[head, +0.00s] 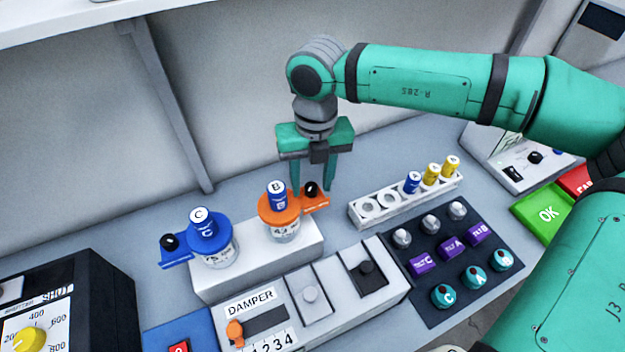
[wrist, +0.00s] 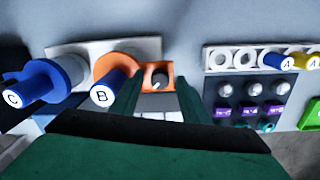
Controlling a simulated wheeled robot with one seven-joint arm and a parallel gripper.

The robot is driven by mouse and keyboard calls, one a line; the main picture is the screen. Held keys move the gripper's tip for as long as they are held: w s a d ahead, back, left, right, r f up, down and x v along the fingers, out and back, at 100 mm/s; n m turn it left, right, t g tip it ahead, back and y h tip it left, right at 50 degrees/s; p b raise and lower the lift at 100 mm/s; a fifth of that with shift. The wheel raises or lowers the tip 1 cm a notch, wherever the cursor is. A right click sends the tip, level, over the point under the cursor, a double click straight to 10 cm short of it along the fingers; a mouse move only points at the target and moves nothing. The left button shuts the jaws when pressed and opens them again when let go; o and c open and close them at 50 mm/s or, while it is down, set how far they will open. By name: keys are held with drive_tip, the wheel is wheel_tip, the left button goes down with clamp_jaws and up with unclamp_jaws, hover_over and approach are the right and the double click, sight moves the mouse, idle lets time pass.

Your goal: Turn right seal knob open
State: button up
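The right seal knob (head: 311,189) is a small black knob on an orange tab (head: 319,203) beside the orange seal. The orange seal (head: 279,206) holds a blue cylinder marked B (head: 276,194). My gripper (head: 313,189) points down with its green fingers apart, one to each side of the knob. In the wrist view the knob (wrist: 159,78) shows between the two fingers, with a white line on its top. I cannot tell whether the fingers touch it. The left seal (head: 211,232) is blue, with its own black knob (head: 169,242) and a blue cylinder marked C (head: 201,220).
A white rack (head: 365,219) with blue and yellow cylinders stands to the right. A dark panel (head: 425,268) holds silver, purple and teal parts. The damper panel (head: 247,305) lies in front. The wall is close behind my gripper.

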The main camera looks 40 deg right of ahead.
sight(314, 185)
wheel_tip(314, 185, up, 11)
drive_tip(key=shift+s+d, duration=0.2)
idle(0.6)
drive_tip(key=shift+w+f, duration=0.1)
drive_tip(key=shift+f, duration=0.05)
idle(0.4)
